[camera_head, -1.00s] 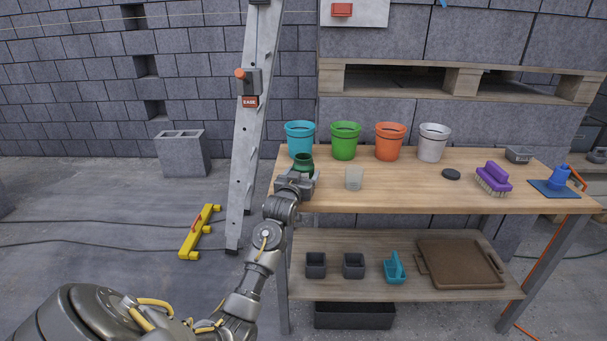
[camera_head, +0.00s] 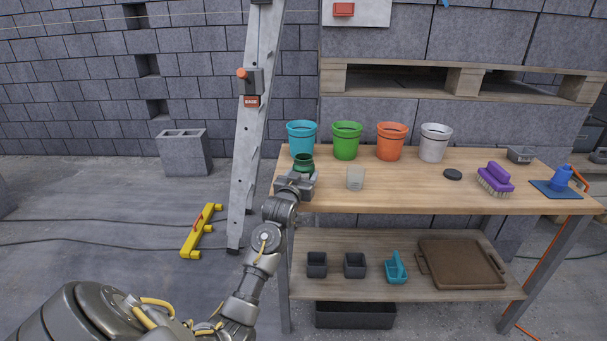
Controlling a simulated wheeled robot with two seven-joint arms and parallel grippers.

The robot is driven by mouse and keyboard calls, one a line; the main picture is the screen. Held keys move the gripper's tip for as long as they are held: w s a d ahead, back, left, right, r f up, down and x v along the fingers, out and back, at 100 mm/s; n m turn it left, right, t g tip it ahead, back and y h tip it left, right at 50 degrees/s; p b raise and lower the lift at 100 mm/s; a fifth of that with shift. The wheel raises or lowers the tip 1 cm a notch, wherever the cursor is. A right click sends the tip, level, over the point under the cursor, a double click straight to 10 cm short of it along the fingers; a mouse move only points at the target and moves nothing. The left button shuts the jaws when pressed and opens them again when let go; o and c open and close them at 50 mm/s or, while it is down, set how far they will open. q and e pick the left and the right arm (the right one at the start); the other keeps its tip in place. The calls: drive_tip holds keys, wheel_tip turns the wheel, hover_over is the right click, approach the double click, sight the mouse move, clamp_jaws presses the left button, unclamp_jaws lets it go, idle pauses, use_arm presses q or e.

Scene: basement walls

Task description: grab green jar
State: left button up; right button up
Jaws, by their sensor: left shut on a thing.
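The green jar (camera_head: 303,161) is a small dark green vessel near the left end of the wooden table (camera_head: 420,194). It stands in front of the turquoise pot (camera_head: 301,137). My left gripper (camera_head: 302,174) is shut on the jar from the front, and the gripper hides the jar's lower part. I cannot tell whether the jar touches the tabletop. My right gripper is not in view.
A green pot (camera_head: 346,140), an orange pot (camera_head: 391,141) and a white pot (camera_head: 434,142) line the table's back. A translucent cup (camera_head: 355,179) stands close to the right of my gripper. A purple brush (camera_head: 496,179) lies farther right.

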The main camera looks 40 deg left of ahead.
use_arm(q)
drive_tip(key=p+v, duration=0.1)
drive_tip(key=v, duration=1.5)
drive_tip(key=shift+s, duration=0.25)
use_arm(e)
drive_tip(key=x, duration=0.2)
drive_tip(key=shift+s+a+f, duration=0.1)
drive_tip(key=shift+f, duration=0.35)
use_arm(q)
drive_tip(key=shift+d, duration=0.1)
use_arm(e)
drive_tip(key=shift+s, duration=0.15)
